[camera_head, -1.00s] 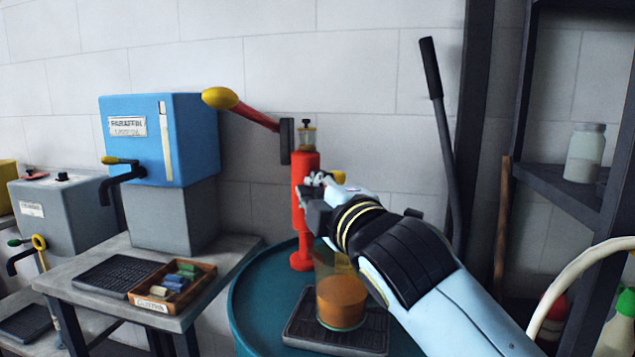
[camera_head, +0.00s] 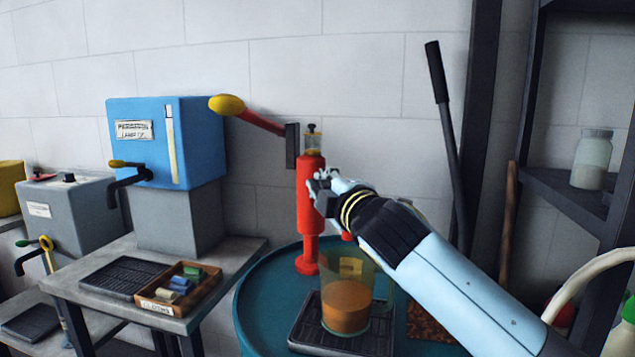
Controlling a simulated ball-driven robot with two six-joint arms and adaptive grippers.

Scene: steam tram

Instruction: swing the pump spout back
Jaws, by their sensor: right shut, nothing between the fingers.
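The red pump (camera_head: 309,195) stands upright on a teal drum (camera_head: 262,312). Its red arm (camera_head: 262,122) reaches up left to a yellow knob (camera_head: 227,104). My right gripper (camera_head: 320,187) is shut with nothing in it, in front of or against the right side of the pump body; I cannot tell whether it touches. The spout is mostly hidden behind my gripper and wrist; a small red piece (camera_head: 347,237) shows just below the wrist. A clear jug with amber liquid (camera_head: 346,305) stands on a dark ribbed tray (camera_head: 311,338) below. My left gripper is out of view.
A blue tank (camera_head: 150,150) with a tap stands on the left table, beside a wooden box (camera_head: 190,300) of small coloured blocks and a drip mat (camera_head: 115,275). A dark lever (camera_head: 446,140) leans on the wall at right. A shelf with a jar (camera_head: 592,160) stands far right.

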